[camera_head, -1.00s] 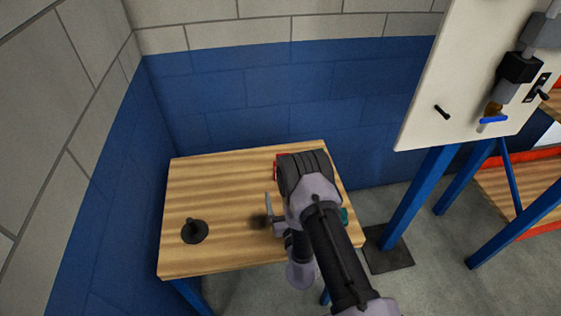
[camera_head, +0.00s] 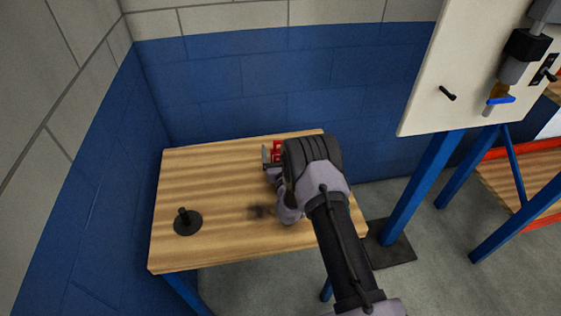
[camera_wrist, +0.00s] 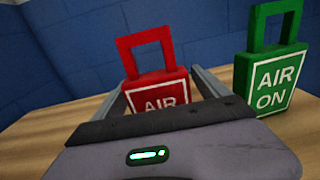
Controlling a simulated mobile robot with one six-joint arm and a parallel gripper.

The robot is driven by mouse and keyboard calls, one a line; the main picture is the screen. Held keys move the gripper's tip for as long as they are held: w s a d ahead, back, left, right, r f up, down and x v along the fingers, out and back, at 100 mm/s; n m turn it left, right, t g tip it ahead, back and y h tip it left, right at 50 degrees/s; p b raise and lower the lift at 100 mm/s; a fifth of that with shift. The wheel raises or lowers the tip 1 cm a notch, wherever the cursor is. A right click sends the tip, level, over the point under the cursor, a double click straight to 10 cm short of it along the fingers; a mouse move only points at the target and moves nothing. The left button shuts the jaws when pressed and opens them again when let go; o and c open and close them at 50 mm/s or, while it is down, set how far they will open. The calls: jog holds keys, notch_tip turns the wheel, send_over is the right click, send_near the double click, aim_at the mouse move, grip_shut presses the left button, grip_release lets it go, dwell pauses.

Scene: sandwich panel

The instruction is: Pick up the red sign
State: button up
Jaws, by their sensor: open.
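The red sign (camera_wrist: 158,90) is a padlock-shaped block with a square loop on top and the white word "AIR"; its lower part is hidden behind my gripper's body in the wrist view. It stands upright on the wooden table. In the head view only a small red part of the sign (camera_head: 277,150) shows beside my arm. My gripper (camera_wrist: 160,82) is open, with one finger on each side of the red sign. It also shows in the head view (camera_head: 268,158), near the table's back edge. I cannot tell whether the fingers touch the sign.
A green "AIR ON" sign (camera_wrist: 274,70) stands close to the right of the red one. A black peg on a round base (camera_head: 188,223) stands at the table's (camera_head: 215,180) front left. Blue walls (camera_head: 250,85) rise behind and left. A white panel (camera_head: 445,60) stands at right.

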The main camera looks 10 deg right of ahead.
jog(key=c, duration=1.5)
